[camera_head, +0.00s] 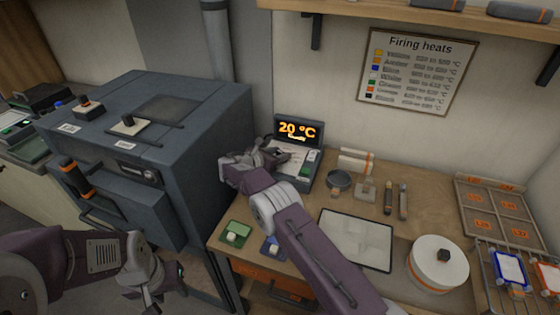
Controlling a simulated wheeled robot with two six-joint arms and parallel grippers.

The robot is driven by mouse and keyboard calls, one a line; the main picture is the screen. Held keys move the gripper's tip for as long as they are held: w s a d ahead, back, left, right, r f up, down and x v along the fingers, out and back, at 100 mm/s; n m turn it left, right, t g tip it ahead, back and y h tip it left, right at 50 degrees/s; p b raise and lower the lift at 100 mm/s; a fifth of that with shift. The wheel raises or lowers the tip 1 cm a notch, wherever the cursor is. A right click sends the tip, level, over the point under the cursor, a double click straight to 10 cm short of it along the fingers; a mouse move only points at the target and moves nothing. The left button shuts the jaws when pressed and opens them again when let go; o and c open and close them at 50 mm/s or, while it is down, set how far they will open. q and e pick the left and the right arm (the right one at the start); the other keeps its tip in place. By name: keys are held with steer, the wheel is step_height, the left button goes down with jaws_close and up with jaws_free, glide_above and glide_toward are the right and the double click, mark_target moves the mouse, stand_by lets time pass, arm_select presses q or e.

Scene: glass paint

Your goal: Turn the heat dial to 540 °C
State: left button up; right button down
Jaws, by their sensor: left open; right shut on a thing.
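The heat controller is a dark box (307,168) with a raised display (297,130) that reads 20 °C in orange. It stands at the back left of the bench, next to the kiln. My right gripper (272,158) is at the left part of its sloping pale face, shut on what appears to be the heat dial. The dial itself is hidden behind the gripper, so its pointer cannot be read. My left gripper (150,284) is open, low at the left, in front of the kiln and away from the controller.
The big grey-blue kiln (215,140) stands left of the bench. A firing heats chart (414,70) hangs on the wall. A small bowl (339,181), a pale sheet (357,238), a round white container (438,264) and a wire rack (483,282) occupy the bench.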

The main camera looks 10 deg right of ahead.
steer(key=shift+r+m+g+b, duration=0.15)
steer(key=shift+m+g+b, duration=0.2)
steer(key=shift+b, duration=0.4)
arm_select(q)
step_height(320, 180, down, 2)
steer(key=shift+w+f, duration=0.1)
steer(key=shift+f, duration=0.1)
arm_select(e)
steer(key=shift+h, duration=0.3)
steer(key=c, duration=0.8)
jaws_free()
steer(key=shift+c, duration=0.2)
steer(key=shift+a, duration=0.1)
steer(key=v, duration=0.7)
steer(key=shift+s+a+r, duration=0.15)
steer(key=shift+a, duration=0.05)
arm_select(q)
steer(key=shift+f, duration=0.3)
